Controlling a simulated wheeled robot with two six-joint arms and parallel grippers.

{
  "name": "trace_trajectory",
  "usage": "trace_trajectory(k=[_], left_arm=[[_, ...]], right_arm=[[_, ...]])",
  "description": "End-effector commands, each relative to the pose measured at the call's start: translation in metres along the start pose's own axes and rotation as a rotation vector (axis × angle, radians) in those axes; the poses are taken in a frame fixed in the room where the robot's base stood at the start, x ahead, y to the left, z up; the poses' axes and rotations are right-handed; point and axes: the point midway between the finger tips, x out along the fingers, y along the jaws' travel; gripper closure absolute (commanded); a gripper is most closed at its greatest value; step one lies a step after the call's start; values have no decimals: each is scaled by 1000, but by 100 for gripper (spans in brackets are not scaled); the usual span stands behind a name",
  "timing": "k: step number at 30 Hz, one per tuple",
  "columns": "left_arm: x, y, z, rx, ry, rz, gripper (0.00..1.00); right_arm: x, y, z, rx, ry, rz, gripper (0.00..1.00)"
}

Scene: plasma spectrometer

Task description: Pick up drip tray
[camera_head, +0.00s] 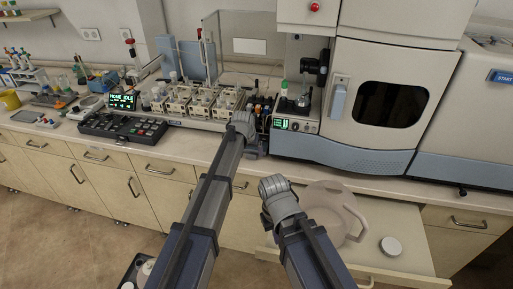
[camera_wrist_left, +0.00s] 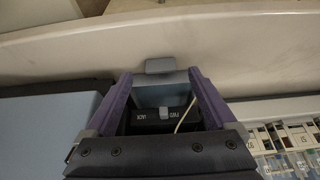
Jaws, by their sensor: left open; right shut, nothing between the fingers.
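A small blue-grey tray-like piece (camera_wrist_left: 160,92) with a grey tab (camera_wrist_left: 160,66) shows in the left wrist view; it appears to be the drip tray. It lies at the bench front, between the tips of my left gripper (camera_wrist_left: 158,84). The two purple fingers are open on either side of it; I cannot tell whether they touch it. In the head view my left gripper (camera_head: 252,148) is at the bench's front edge and hides the tray. My right gripper (camera_head: 266,212) is lower, shut and empty, in front of the cabinets.
A black labelled panel (camera_wrist_left: 165,122) and a thin pale cable sit behind the tray piece. The large spectrometer (camera_head: 388,105) stands to the right. A pulled-out shelf (camera_head: 400,215) carries a round pale vessel (camera_head: 328,200) and a small round lid (camera_head: 390,246).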

Motion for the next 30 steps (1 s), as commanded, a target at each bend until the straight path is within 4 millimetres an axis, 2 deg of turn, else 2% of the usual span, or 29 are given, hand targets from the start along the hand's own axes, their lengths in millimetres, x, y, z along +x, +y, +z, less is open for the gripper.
trace_trajectory(k=[1, 6, 15, 30], left_arm=[[14, -1, 2, 0, 0, 0, 10], [32, -1, 2, 0, 0, 0, 10], [31, -1, 1, 0, 0, 0, 11], [31, -1, 1, 0, 0, 0, 67]], right_arm=[[13, -1, -1, 0, 0, 0, 100], [30, -3, -2, 0, 0, 0, 100], [29, -3, -2, 0, 0, 0, 100], [29, -3, -2, 0, 0, 0, 100]])
